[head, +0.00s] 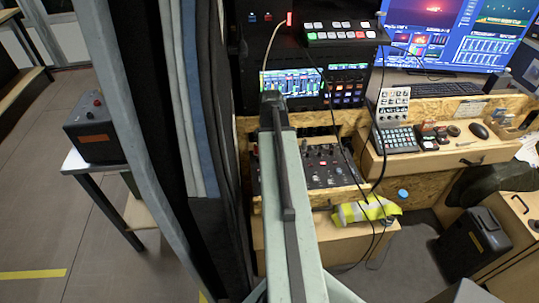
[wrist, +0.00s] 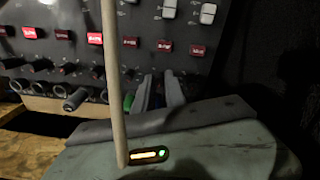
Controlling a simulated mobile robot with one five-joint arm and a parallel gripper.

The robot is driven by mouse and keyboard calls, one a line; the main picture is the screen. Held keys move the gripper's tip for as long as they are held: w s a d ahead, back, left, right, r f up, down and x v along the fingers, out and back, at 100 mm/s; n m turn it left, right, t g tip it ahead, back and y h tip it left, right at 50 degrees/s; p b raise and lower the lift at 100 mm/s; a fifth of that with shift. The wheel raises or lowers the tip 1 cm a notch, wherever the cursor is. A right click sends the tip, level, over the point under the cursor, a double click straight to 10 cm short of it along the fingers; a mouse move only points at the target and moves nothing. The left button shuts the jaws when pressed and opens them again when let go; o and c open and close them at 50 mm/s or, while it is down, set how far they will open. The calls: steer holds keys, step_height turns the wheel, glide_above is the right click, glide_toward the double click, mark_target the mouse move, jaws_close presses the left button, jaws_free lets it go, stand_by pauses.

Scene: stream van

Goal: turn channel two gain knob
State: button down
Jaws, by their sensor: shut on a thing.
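The mixer panel (head: 330,168) sits in a wooden bay, partly covered by my arm in the head view. In the wrist view the dark panel (wrist: 185,65) carries red-lit buttons, white fader caps and a row of dark knobs. My gripper (wrist: 159,86) reaches the knob row, its two grey fingers close together and shut on what appears to be a small knob. The fingers mostly hide that knob, and I cannot read its channel. A green knob (wrist: 128,101) shows just left of the fingers. The head view does not show the fingertips.
A tan rod-like strip (wrist: 115,85) crosses the wrist view near the camera. Thin black cables hang over the mixer's right side in the head view. A yellow-and-silver bundle (head: 366,210) lies below the mixer.

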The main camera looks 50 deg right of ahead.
steer(key=shift+a+n, duration=0.1)
steer(key=shift+n, duration=1.8)
steer(key=c, duration=1.4)
jaws_free()
steer(key=shift+r, duration=0.1)
